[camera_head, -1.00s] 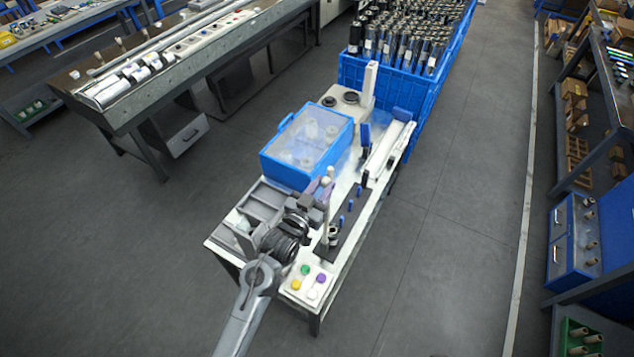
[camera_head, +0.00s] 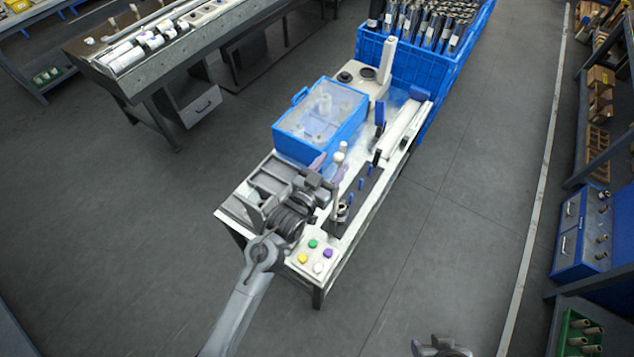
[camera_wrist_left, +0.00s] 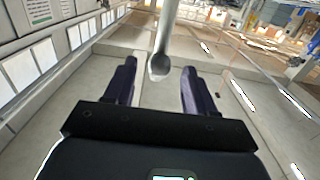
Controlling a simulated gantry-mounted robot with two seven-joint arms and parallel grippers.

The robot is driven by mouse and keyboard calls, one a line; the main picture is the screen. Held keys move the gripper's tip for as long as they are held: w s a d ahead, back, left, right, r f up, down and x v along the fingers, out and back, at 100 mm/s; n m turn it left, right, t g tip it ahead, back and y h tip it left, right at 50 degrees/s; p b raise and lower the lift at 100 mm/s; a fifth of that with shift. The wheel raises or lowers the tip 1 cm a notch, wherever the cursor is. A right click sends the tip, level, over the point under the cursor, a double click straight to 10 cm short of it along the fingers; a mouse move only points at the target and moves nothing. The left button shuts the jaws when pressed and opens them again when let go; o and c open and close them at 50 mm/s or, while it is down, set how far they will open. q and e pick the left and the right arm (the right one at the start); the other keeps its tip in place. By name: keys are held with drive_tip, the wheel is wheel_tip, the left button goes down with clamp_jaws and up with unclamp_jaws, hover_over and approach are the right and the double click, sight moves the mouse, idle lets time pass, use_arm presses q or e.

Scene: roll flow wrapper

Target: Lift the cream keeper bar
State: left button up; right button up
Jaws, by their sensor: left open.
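A cream bar with a rounded end (camera_wrist_left: 160,66) shows in the left wrist view, coming down from the top edge between my left gripper's fingers, with gaps on both sides. In the head view, a slim cream upright bar with a knobbed top (camera_head: 338,178) stands at the near part of the machine bench. My left gripper (camera_head: 331,168) is beside its top, with dark purple fingers spread; the left wrist view shows the left gripper (camera_wrist_left: 160,90) open and empty. A grey part at the bottom edge (camera_head: 440,346) appears to be my right gripper, mostly cut off.
A blue box with a clear lid (camera_head: 320,115) stands just behind the left gripper. A button panel (camera_head: 316,257) is at the bench's near end. Blue pegs (camera_head: 361,184) line the bench. A blue crate of dark rolls (camera_head: 400,50) is beyond.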

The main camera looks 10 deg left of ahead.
use_arm(q)
drive_tip(key=b+v, duration=0.1)
drive_tip(key=v, duration=0.8)
drive_tip(key=shift+s+b, duration=0.2)
drive_tip(key=shift+b, duration=0.15)
drive_tip(key=shift+a, duration=0.1)
drive_tip(key=s+a+f+n+g+y+p, duration=0.1)
drive_tip(key=s+a+g+y+p, duration=0.2)
drive_tip(key=s, duration=1)
drive_tip(key=s+a+f+n+g+y+p, duration=0.1)
drive_tip(key=s+a+g+p, duration=0.5)
drive_tip(key=s, duration=0.7)
drive_tip(key=a+f+g+y, duration=0.1)
drive_tip(key=a+g+y, duration=0.1)
drive_tip(key=g, duration=0.2)
drive_tip(key=shift+s+a, duration=0.2)
drive_tip(key=shift+a, duration=0.2)
drive_tip(key=shift+f, duration=0.1)
